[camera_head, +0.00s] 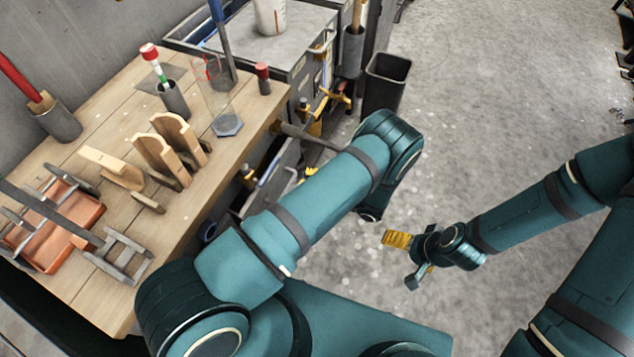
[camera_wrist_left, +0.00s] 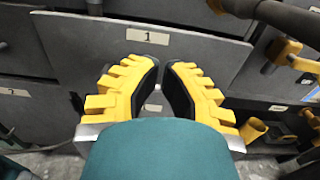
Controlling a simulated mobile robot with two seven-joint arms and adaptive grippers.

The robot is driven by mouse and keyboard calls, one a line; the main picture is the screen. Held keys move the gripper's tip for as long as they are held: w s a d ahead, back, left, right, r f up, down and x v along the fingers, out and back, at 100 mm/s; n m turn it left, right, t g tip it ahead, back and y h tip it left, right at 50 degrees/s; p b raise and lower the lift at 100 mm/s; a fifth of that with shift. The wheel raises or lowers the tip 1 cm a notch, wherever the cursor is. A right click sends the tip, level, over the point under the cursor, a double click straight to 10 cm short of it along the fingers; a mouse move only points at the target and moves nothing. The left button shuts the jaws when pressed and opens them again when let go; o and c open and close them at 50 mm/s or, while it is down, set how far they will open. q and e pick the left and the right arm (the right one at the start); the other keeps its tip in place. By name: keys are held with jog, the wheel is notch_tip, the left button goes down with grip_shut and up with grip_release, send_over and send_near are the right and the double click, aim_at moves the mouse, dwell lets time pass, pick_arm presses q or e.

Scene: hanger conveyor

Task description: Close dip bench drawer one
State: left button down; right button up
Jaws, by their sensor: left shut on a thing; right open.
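The grey front of drawer one (camera_wrist_left: 205,55), marked with a "1" label (camera_wrist_left: 147,36), fills the upper middle of the left wrist view. My left gripper (camera_wrist_left: 162,68) is right at this front, below the label. Its two yellow fingers are drawn close together and shut on what seems to be the drawer's handle, which they mostly hide. In the head view my own left arm covers that gripper. The dip bench (camera_head: 215,165) has a wooden top, and its drawer side is partly hidden by the arm. My right gripper (camera_head: 408,260) is open and empty above the floor.
On the bench stand a red-capped tool in a cup (camera_head: 173,98), a glass cylinder (camera_head: 222,110), wooden racks (camera_head: 160,155) and an orange tray (camera_head: 45,245). A dark bin (camera_head: 386,85) stands beyond the bench.

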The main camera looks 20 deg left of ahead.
aim_at(281, 170)
pick_arm(q)
jog(key=a, duration=0.8)
jog(key=shift+w+b, duration=0.3)
jog(key=shift+b, duration=0.05)
pick_arm(e)
jog(key=shift+w+f, duration=0.15)
jog(key=shift+f, duration=0.2)
